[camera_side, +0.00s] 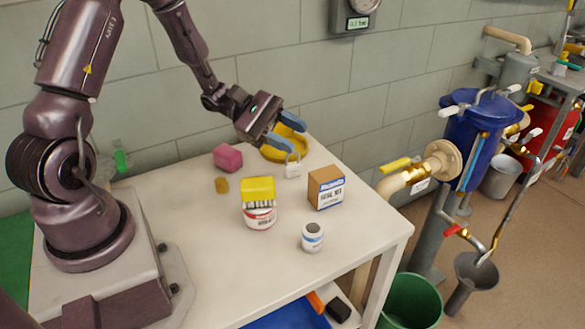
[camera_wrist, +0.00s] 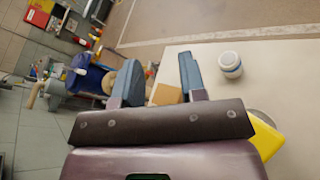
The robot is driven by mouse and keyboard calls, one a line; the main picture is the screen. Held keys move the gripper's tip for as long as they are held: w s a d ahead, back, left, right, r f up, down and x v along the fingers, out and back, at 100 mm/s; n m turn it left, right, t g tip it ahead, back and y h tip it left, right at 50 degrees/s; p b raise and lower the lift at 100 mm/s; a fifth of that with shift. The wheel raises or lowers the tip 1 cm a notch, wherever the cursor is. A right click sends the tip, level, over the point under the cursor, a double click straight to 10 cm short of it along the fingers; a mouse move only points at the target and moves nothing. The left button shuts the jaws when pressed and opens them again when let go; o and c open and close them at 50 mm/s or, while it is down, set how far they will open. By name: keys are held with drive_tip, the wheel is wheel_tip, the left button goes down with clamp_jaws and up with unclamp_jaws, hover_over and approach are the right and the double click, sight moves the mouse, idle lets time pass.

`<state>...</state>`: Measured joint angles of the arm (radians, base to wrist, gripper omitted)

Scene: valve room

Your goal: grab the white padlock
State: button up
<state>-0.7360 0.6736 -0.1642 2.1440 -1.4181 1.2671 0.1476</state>
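The white padlock (camera_side: 293,168) stands on the table with its shackle up, at the front edge of a yellow round object. My gripper (camera_side: 288,135) is above it in the side view, with its blue fingers spread apart and nothing seen between them. One fingertip is close over the shackle in the picture; I cannot tell whether they touch. In the wrist view my open gripper (camera_wrist: 158,78) shows both fingers, and the padlock cannot be made out there.
On the white table (camera_side: 215,270) are a brown box (camera_side: 326,188), a white jar (camera_side: 312,237), a tub with a yellow block (camera_side: 258,190) on it, a pink block (camera_side: 228,158) and the yellow round object (camera_side: 272,152). Pipes and a blue tank (camera_side: 480,138) stand right. The front table area is clear.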

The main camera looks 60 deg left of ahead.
drive_tip(key=w+a+f+n+t+y, duration=0.2)
drive_tip(key=a+f+n+t+y, duration=0.1)
drive_tip(key=a+f+n+t, duration=0.35)
drive_tip(key=n+t+y, duration=0.3)
drive_tip(key=n+y, duration=0.4)
drive_tip(key=n, duration=0.2)
approach(292, 164)
drive_tip(key=w+r, duration=0.1)
drive_tip(key=r, duration=0.1)
drive_tip(key=w+r, duration=0.2)
drive_tip(key=shift+w+d, duration=0.15)
drive_tip(key=w, duration=0.2)
drive_tip(key=w+d, duration=0.1)
drive_tip(key=w, duration=0.4)
drive_tip(key=shift+w+d+f, duration=0.1)
drive_tip(key=shift+d+f, duration=0.15)
clamp_jaws()
